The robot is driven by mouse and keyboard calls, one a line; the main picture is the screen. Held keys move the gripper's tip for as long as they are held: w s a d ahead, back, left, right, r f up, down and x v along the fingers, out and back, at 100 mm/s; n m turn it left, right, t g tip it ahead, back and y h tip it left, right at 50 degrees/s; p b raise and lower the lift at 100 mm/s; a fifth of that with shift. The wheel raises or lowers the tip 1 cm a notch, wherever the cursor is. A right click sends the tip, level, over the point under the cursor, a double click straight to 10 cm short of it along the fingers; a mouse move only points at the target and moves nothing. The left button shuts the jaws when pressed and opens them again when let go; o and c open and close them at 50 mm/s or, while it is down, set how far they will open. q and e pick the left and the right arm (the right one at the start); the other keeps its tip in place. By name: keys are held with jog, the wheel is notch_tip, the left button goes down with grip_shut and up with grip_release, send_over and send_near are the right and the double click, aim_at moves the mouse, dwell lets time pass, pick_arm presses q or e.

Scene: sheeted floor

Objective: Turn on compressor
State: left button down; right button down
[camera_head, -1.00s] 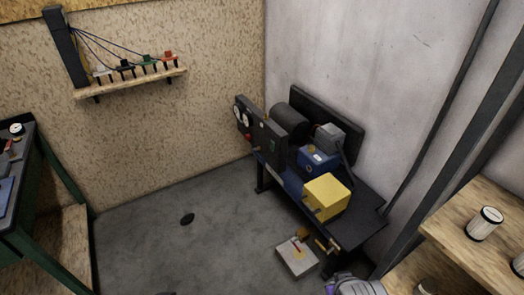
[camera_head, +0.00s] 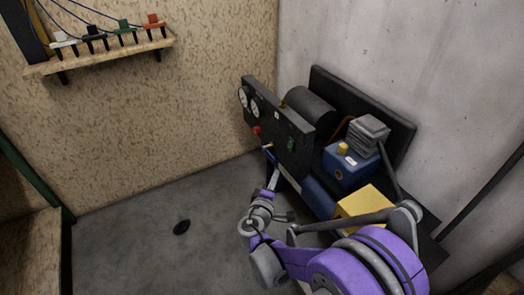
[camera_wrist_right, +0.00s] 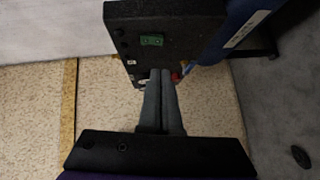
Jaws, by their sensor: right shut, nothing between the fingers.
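The compressor is in the head view at the right, by the wall corner. It has a dark control panel (camera_head: 275,118) with two white gauges, a red knob (camera_head: 257,130) and a green switch (camera_head: 291,144). Behind the panel are a blue unit (camera_head: 350,164) and a black cylinder (camera_head: 312,110). My right gripper (camera_head: 272,180) is in front of and below the panel, fingers shut and empty. In the right wrist view, the fingertips (camera_wrist_right: 160,73) overlap the panel's edge beside the red knob (camera_wrist_right: 175,77), with the green switch (camera_wrist_right: 151,40) beyond. I cannot tell whether they touch. My left gripper is out of view.
A yellow box (camera_head: 362,203) sits on the compressor's bench, partly behind my arm. A wall shelf (camera_head: 100,54) with colored fittings is at upper left.

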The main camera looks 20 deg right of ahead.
jog(key=shift+w+a+f+n+t, duration=0.2)
jog(key=shift+w+a, duration=0.1)
jog(key=shift+w, duration=0.25)
jog(key=shift+w+a+f+n+t, duration=0.15)
jog(key=shift+w+a+n+t, duration=0.1)
jog(key=shift+w, duration=0.25)
jog(key=b, duration=0.3)
send_near(291, 144)
jog(key=shift+w+d+f, duration=1.55)
jog(key=shift+w+d, duration=0.05)
jog(key=shift+w, duration=1.45)
jog(key=shift+p, duration=0.3)
